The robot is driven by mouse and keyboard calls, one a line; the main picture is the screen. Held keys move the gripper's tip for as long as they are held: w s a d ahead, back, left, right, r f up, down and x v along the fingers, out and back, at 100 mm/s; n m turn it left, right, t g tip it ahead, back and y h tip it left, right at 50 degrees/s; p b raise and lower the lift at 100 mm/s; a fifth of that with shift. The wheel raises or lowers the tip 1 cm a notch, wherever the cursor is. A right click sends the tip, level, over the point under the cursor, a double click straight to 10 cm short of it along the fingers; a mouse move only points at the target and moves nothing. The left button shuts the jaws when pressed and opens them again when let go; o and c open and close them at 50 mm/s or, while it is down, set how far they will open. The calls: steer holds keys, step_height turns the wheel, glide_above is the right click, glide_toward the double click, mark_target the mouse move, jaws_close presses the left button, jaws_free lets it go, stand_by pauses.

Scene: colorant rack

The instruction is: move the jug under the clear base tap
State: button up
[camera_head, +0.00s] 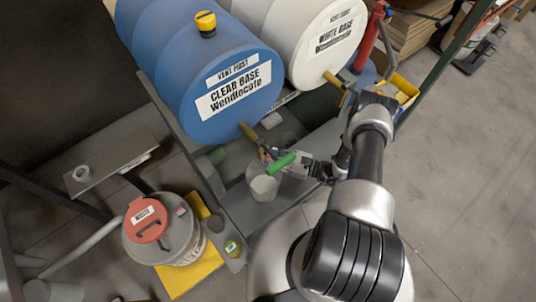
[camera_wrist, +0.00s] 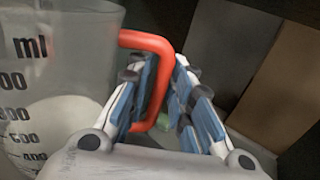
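The jug (camera_head: 262,186) is clear, with white contents, and stands or hangs below and right of the brass clear base tap (camera_head: 248,131) in the head view. The tap is on the front of the blue drum (camera_head: 190,110) labelled CLEAR BASE. In the wrist view the jug (camera_wrist: 60,75) fills the left side, with dark volume marks and an orange-red handle (camera_wrist: 163,85). My gripper (camera_head: 293,164) is at the jug's right side. In the wrist view its fingers (camera_wrist: 166,75) close in on both sides of the handle. I cannot tell whether the jug's base touches anything.
A green cylinder (camera_head: 280,163) lies across the view above the jug. A white drum (camera_head: 310,45) labelled WHITE BASE sits right of the blue one. Open floor (camera_head: 470,190) lies right.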

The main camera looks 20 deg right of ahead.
steer(key=shift+o, duration=0.9)
steer(key=shift+d+r, duration=0.1)
steer(key=shift+r, duration=0.1)
steer(key=p+v, duration=0.2)
steer(key=v, duration=0.9)
steer(key=shift+s+d, duration=0.25)
steer(key=shift+s, duration=0.1)
